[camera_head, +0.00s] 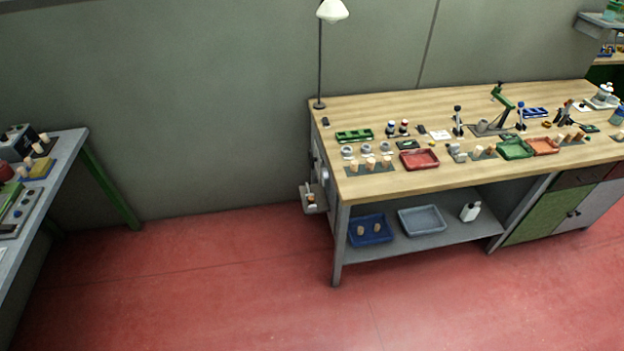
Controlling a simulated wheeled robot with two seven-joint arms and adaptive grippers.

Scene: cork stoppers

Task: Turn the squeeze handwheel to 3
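No handwheel can be made out for certain from this distance, and no number or scale is readable. A small grey fixture (314,198) with a pale round part (325,176) above it is at the left end of the wooden workbench (450,180). I cannot tell whether that round part is a handwheel. A green lever press (503,100) stands at the back of the bench top. Neither of my grippers is in view.
The bench top holds cork stoppers, a red tray (419,159) and a green tray (514,149). Its lower shelf holds a blue tray (369,230), a grey tray (422,220) and a white bottle (470,211). Another table (66,150) is at left. Red floor (220,280) between is clear.

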